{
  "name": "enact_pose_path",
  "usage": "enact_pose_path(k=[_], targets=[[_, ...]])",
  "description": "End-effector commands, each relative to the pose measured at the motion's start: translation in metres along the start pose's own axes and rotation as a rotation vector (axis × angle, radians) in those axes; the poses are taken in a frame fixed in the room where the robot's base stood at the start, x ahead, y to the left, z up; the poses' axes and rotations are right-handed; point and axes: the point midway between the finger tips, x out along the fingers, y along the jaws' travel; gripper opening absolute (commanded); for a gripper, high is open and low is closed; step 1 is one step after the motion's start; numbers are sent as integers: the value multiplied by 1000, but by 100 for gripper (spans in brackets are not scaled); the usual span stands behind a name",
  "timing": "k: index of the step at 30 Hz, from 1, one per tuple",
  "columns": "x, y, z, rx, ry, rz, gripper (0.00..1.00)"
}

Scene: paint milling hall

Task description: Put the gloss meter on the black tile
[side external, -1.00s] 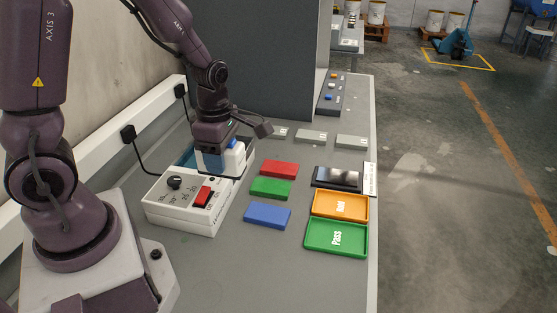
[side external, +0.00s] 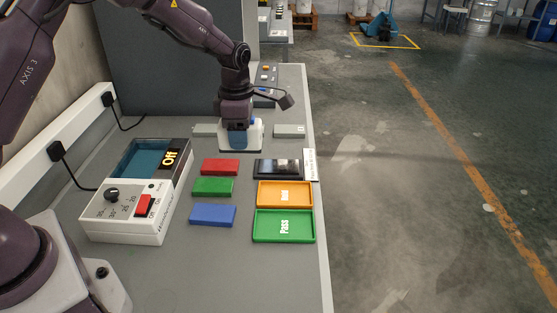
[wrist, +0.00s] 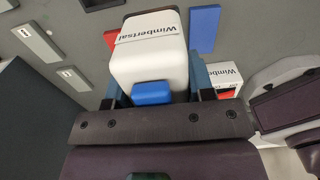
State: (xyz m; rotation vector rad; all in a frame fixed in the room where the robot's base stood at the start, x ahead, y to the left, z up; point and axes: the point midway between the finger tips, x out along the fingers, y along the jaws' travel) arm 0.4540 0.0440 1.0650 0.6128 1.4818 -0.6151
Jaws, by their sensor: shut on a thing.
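My gripper (side external: 239,138) is shut on the gloss meter (side external: 256,137), a white block with a blue button. In the wrist view, the gloss meter (wrist: 152,62) is between my two blue fingers, with "Wimbertsal" printed on its top. In the side view, it appears in front of the row of grey plates, and my fingers hide part of it. I cannot tell its exact height above the bench. The black tile (side external: 278,167) is glossy and lies to the right and nearer the camera, apart from the gloss meter. Nothing lies on the tile.
A white-labelled bath box (side external: 127,212) with an "Off" display stands left. Red (side external: 220,166), green (side external: 213,187) and blue (side external: 212,214) blocks lie mid-bench. An orange tray (side external: 285,206) and a green "Pass" tray (side external: 284,238) are in front of the tile. Grey plates (side external: 290,131) lie behind.

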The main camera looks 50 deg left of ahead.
Motion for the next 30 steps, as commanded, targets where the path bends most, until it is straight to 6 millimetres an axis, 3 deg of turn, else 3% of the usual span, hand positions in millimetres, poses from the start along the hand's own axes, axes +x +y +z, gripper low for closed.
enact_pose_path(k=[12,16,21,30], targets=[[36,60,48,-1,-2,2,6],[58,74,59,-2,-1,1,6],[79,87,71,-1,-1,2,6],[89,96,78,0,-2,4,6]])
